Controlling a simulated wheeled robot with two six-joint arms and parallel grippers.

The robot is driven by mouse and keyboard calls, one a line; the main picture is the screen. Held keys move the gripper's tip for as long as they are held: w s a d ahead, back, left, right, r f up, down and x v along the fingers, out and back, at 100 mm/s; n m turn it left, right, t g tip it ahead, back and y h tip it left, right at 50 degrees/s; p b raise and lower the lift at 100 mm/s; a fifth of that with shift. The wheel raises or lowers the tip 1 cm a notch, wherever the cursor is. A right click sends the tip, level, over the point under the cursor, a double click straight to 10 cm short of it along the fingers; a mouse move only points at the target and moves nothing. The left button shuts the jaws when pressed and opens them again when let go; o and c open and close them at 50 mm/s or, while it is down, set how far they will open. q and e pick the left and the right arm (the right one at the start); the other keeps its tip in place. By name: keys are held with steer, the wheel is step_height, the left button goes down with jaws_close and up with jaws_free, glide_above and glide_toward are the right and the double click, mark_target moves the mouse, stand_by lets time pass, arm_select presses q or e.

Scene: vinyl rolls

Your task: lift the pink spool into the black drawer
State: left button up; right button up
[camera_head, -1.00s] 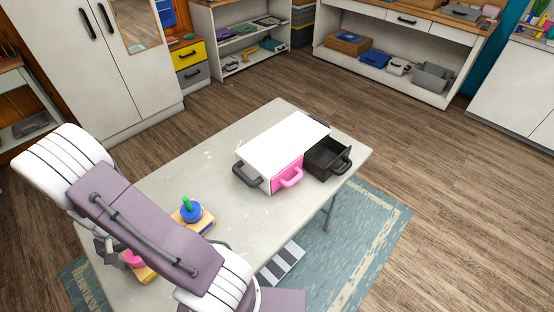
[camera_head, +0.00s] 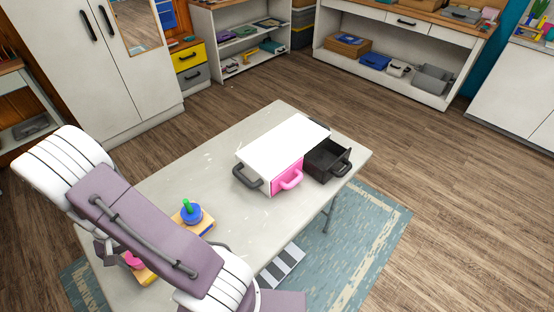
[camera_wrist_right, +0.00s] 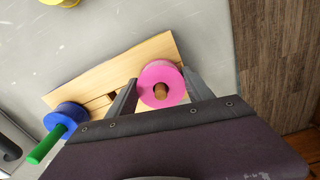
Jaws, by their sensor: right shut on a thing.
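The pink spool (camera_wrist_right: 162,86) sits around a wooden peg on a wooden base (camera_wrist_right: 120,68), seen in the right wrist view. My right gripper (camera_wrist_right: 161,90) is shut on it, with a dark finger at each side. In the head view the pink spool (camera_head: 133,260) is partly hidden by my arm, at the near left of the table. The black drawer (camera_head: 327,160) stands pulled out, open at the top, at the right side of a white-topped drawer unit (camera_head: 280,142). The inside that shows looks empty. My left gripper is not in view.
A blue spool (camera_head: 191,213) with a green rod (camera_head: 187,204) stands at the other end of the wooden base. The unit also has a pink drawer front (camera_head: 288,174) and a dark grey handle (camera_head: 247,177). The table (camera_head: 225,195) is bare between base and unit.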

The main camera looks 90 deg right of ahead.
steer(key=shift+r+p, duration=3.65)
steer(key=shift+r, duration=0.5)
